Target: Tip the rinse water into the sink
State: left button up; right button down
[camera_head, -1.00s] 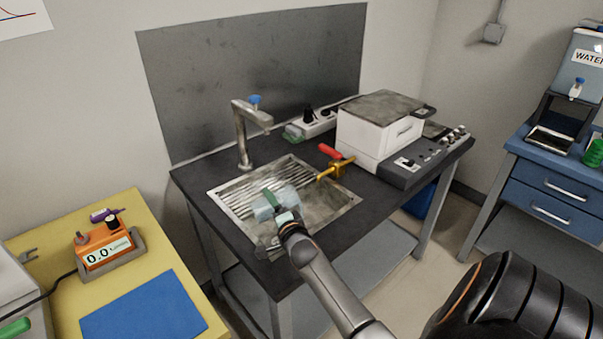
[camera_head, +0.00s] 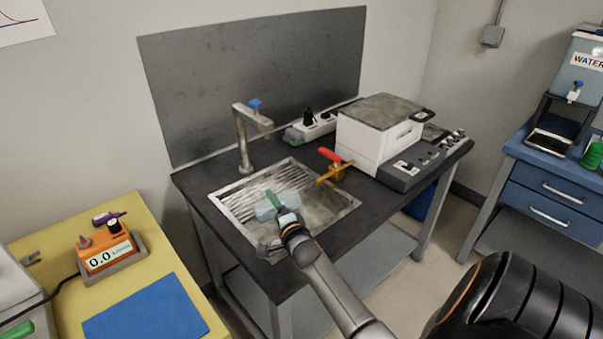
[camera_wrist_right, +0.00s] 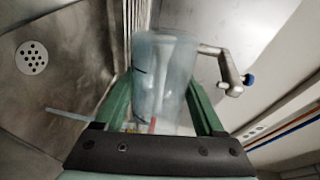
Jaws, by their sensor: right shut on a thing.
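My right gripper (camera_head: 277,205) is over the sink (camera_head: 225,207) in the head view. It is shut on a pale, see-through container (camera_wrist_right: 165,75), which sits between the green fingers in the right wrist view. In the head view the container (camera_head: 265,212) is small and partly hidden by the gripper. Its exact tilt and its contents cannot be made out. A thin pale streak (camera_wrist_right: 67,115) shows left of the fingers in the wrist view; I cannot tell what it is. The sink's drain (camera_wrist_right: 32,57) is also there. My left gripper is not in view.
A tap (camera_head: 243,135) stands behind the sink. A yellow valve with a red handle (camera_head: 332,160) is at the sink's right edge, beside a white-and-grey machine (camera_head: 375,145). A yellow table (camera_head: 150,240) with an orange meter (camera_head: 104,250) is at the left.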

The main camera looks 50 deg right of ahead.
aim_at(282, 194)
jog(key=shift+s+d+r+m+p, duration=0.1)
jog(key=shift+d+r+m+p, duration=0.05)
jog(key=shift+r+m+p, duration=0.55)
jog(key=shift+s+d+r+m+p, duration=0.15)
jog(key=shift+m+p, duration=0.35)
jog(key=shift+p, duration=0.35)
dwell(0.7)
jog(key=shift+d+r+m+p, duration=0.35)
jog(key=shift+r+m+p, duration=0.15)
jog(key=shift+m+p, duration=0.2)
dwell(0.7)
jog(key=shift+s+d+r+m+y+p, duration=0.15)
jog(key=shift+d+r+m+y+p, duration=0.3)
jog(key=shift+m, duration=0.35)
dwell(0.6)
jog(key=shift+d+r+m+t, duration=0.1)
jog(key=shift+d+m+t, duration=0.05)
jog(key=shift+m+t, duration=0.2)
dwell(0.4)
jog(key=shift+s+d+r+m+b, duration=0.15)
jog(key=shift+d+r+m+b, duration=0.15)
jog(key=shift+m, duration=0.35)
jog(key=shift+s+d+r+m+b, duration=0.15)
jog(key=shift+d+m, duration=0.2)
jog(key=shift+m, duration=0.25)
dwell(0.9)
